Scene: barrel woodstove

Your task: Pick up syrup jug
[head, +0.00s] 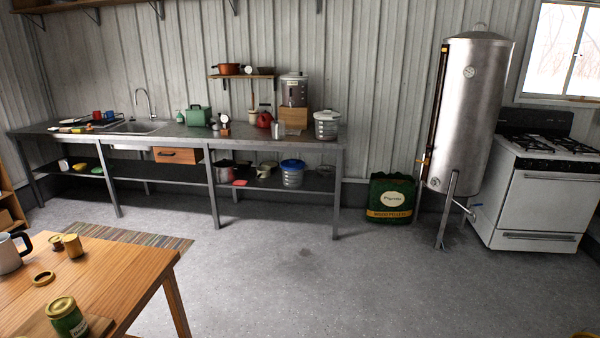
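No thing here is surely the syrup jug. A pale grey jug or mug with a dark handle (10,254) stands upright on the wooden table, cut off by the left picture edge. A green jar with a gold lid and a label (66,318) stands on a board near the table's front edge. On the far counter a green box-like thing with a handle (197,116) and a red kettle-like pot (264,117) stand upright. Neither of my grippers shows in the head view, so nothing is seen held.
The wooden table (110,270) fills the lower left, with small brown-gold containers (73,246) on it. A long metal counter (320,144) lines the back wall. A pellet bag (391,198), a steel tank (470,115) and a white stove (535,195) stand right. The middle floor is clear.

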